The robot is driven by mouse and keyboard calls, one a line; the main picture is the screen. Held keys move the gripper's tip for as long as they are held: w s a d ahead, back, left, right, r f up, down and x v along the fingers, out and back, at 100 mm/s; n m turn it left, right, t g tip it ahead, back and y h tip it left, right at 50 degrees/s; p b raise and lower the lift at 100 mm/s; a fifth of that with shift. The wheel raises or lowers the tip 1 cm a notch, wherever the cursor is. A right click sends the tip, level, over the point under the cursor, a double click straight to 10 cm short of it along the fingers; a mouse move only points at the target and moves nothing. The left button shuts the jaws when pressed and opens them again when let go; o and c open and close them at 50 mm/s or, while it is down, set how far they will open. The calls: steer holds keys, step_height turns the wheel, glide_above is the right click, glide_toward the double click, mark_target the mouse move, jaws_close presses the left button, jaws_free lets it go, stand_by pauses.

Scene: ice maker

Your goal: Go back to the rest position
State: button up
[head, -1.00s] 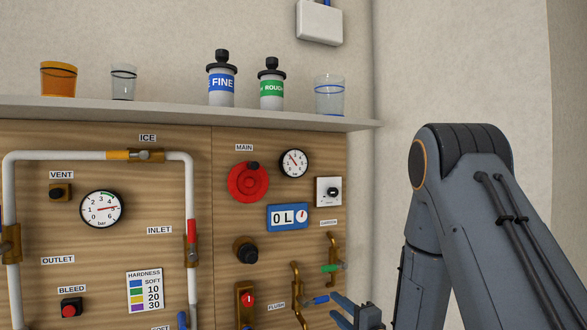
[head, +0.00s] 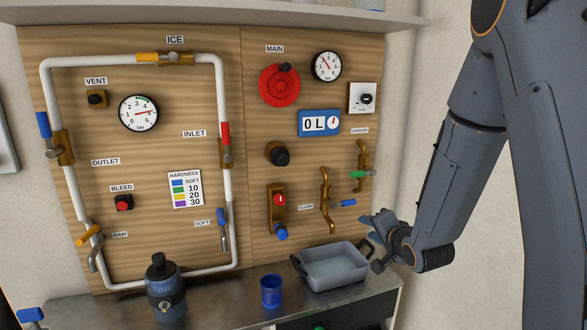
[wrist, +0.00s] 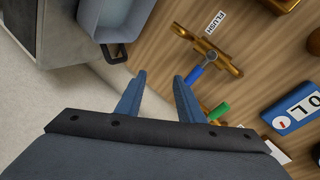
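My gripper (head: 378,240) is in front of the lower right of the wooden panel (head: 325,233), above the right end of the counter. In the wrist view my gripper (wrist: 158,88) has its two blue-grey fingers spread with nothing between them. The flush tap with its blue lever (head: 346,203) is just left of and above the gripper in the head view; the blue lever also shows in the wrist view (wrist: 193,76). A green-levered tap (head: 358,174) is above it. The fingers look apart from both levers.
A grey basin (head: 335,268) stands on the metal counter (head: 228,292) just below and left of the gripper. A blue cup (head: 271,290) and a dark blue canister (head: 165,290) stand further left. A shelf (head: 210,14) runs above the panel. The plain wall is at the right.

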steer(key=s+a+f+n+g+h, duration=0.1)
steer(key=s+n+g, duration=0.4)
steer(key=s, duration=0.9)
steer(key=s+a+f+n+g+h, duration=0.1)
steer(key=s+n+g, duration=0.4)
steer(key=s, duration=1)
steer(key=shift+s+a+f+n+g, duration=0.2)
steer(key=shift+a+f+n+g, duration=0.15)
steer(key=shift+f+g, duration=0.55)
